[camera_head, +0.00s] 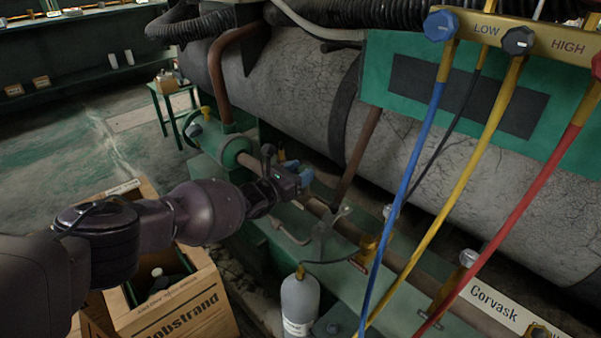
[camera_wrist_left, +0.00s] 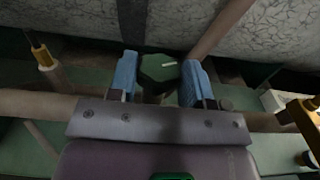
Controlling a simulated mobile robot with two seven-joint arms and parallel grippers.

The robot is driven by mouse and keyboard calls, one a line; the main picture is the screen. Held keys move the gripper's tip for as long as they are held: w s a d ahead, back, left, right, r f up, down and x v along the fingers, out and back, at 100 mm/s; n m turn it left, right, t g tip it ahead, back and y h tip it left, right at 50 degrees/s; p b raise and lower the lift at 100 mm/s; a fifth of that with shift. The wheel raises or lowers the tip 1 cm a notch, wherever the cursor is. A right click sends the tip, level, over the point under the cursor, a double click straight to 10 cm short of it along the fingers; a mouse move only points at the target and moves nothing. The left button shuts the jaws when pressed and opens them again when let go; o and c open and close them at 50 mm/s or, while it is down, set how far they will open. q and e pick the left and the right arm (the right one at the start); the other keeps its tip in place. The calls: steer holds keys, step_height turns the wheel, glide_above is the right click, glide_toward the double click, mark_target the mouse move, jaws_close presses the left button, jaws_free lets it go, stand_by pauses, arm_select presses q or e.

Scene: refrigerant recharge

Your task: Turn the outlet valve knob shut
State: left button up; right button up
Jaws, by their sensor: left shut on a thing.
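My left gripper (camera_head: 300,178) reaches in from the left, over the pipe that runs along the green bench. In the left wrist view my left gripper (camera_wrist_left: 158,78) has its blue fingers on both sides of a green hexagonal knob (camera_wrist_left: 158,67), with a white line on its top pointing right. The gripper is shut on this knob, which I take as the outlet valve knob. In the head view the knob is hidden by the gripper. My right gripper is not in view.
A grey cracked tank (camera_head: 295,90) rises behind the pipe. Blue, yellow and red hoses hang from the brass manifold (camera_head: 520,38) at right. A grey bottle (camera_head: 300,300) stands in front of the bench. A wooden crate (camera_head: 185,305) stands below my left arm.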

arm_select(q)
steer(key=shift+w+a+m+g+h, duration=0.1)
steer(key=shift+w+m+g+h, duration=0.05)
steer(key=shift+m+g+h, duration=1.1)
steer(key=o, duration=0.9)
steer(key=shift+a, duration=0.1)
steer(key=shift+r+p+v, duration=0.2)
steer(key=shift+p+v, duration=2.05)
steer(key=shift+v, duration=3.1)
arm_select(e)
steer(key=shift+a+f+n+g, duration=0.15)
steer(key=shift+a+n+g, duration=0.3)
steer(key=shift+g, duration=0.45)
